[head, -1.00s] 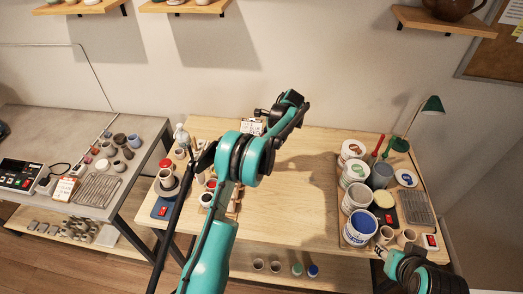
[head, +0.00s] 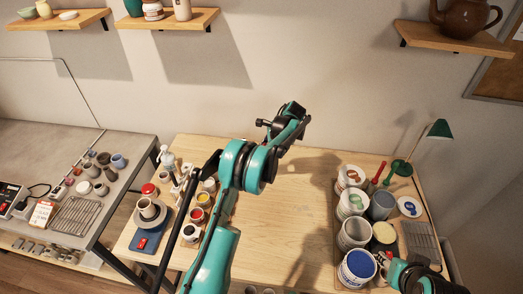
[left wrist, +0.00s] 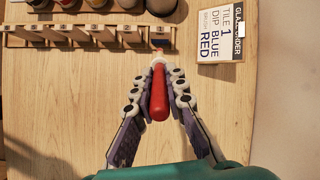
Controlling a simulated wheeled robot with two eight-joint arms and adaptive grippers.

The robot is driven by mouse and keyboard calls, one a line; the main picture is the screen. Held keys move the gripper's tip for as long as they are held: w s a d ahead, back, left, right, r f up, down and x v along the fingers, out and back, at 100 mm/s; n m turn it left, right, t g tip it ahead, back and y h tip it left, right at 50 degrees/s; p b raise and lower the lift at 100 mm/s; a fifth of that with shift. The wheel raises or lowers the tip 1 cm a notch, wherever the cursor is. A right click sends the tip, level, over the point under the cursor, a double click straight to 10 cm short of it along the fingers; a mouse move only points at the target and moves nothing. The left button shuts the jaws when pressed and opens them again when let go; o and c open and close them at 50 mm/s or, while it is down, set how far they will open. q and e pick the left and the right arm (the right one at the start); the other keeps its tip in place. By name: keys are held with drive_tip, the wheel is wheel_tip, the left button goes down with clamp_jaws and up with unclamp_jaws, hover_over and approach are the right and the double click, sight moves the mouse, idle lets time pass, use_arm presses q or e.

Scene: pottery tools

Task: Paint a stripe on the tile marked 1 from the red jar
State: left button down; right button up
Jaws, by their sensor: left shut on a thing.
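My left gripper (left wrist: 158,75) is shut on a red-handled brush (left wrist: 159,98). The handle points towards the wrist camera; the brush's far end is hard to make out. In the head view my left arm crosses the table and hides this gripper. A jar with red contents (head: 197,214) stands in a row of small jars at the table's left. A card (left wrist: 222,35) reads "TILE 1 DIP BLUE BRUSH RED". My right gripper (head: 384,258) is at the lower right, by the large tubs; its jaws are unclear.
A wooden slotted rack (left wrist: 85,36) lies just beyond my left gripper, with several jars behind it. Large tubs (head: 357,267) and a green lamp (head: 438,129) crowd the table's right. A blue scale (head: 149,240) stands at the left. The middle table (head: 295,205) is bare.

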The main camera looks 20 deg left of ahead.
use_arm(q)
drive_tip(key=shift+b+x, duration=0.5)
drive_tip(key=shift+x, duration=1)
drive_tip(key=shift+s+a+f+b, duration=0.1)
drive_tip(key=shift+a+f+b, duration=0.35)
drive_tip(key=shift+a+f, duration=0.05)
drive_tip(key=shift+s+a, duration=0.1)
drive_tip(key=shift+a, duration=0.1)
drive_tip(key=shift+a+r+b, duration=0.1)
drive_tip(key=shift+a+b, duration=0.2)
drive_tip(key=shift+b, duration=0.05)
drive_tip(key=shift+s+a+f+b, duration=0.1)
drive_tip(key=shift+a+f+b, duration=0.05)
drive_tip(key=shift+f+b, duration=1.55)
idle(0.5)
idle(0.4)
